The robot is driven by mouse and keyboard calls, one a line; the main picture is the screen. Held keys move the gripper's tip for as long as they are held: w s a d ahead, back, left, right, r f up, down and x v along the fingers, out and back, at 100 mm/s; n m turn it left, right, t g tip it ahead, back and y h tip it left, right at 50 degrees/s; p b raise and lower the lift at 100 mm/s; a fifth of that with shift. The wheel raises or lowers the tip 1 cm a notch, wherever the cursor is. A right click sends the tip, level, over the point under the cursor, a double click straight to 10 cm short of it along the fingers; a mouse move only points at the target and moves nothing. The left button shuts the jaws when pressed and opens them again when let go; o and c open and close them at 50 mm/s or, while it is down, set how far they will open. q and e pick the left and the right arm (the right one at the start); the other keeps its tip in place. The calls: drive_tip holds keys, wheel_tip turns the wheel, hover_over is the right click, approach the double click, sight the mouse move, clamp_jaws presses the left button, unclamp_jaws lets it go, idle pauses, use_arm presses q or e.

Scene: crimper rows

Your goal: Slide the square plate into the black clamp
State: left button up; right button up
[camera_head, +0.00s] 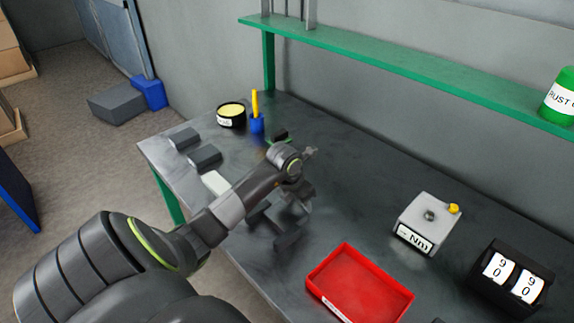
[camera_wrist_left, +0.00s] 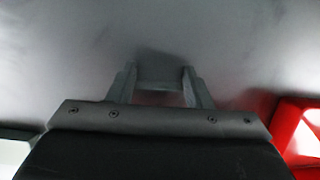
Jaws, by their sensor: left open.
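My left gripper (camera_head: 276,224) points down over the middle of the table, left of the red tray. Its two fingers are apart in the left wrist view (camera_wrist_left: 158,88), with bare grey surface and a faint pale patch between them; I cannot tell whether that patch is a thing or a reflection. I cannot pick out the square plate for sure. Two low dark blocks, one at the far left (camera_head: 184,138) and one nearer (camera_head: 205,157), lie on the table; I cannot tell whether either is the black clamp. A pale flat block (camera_head: 215,183) lies beside my left arm.
The red tray (camera_head: 332,252) stands at the table's front and shows in the left wrist view (camera_wrist_left: 290,125). A grey box with a yellow knob (camera_head: 428,228) and a black number display (camera_head: 512,276) stand right. A round tub (camera_head: 232,116) and blue holder (camera_head: 257,124) stand at the back.

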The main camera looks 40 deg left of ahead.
sight(287, 211)
use_arm(q)
drive_tip(key=shift+s+a+p, duration=0.2)
drive_tip(key=shift+s+p, duration=0.6)
drive_tip(key=shift+s, duration=1.65)
drive_tip(key=shift+w+r+p, duration=0.2)
drive_tip(key=shift+r+p, duration=0.45)
drive_tip(key=shift+r, duration=0.55)
drive_tip(key=shift+w+r+p, duration=0.25)
drive_tip(key=shift+r+p, duration=0.4)
drive_tip(key=shift+r, duration=0.5)
drive_tip(key=shift+w+r+p, duration=0.2)
drive_tip(key=shift+r+p, duration=0.45)
drive_tip(key=shift+r, duration=0.55)
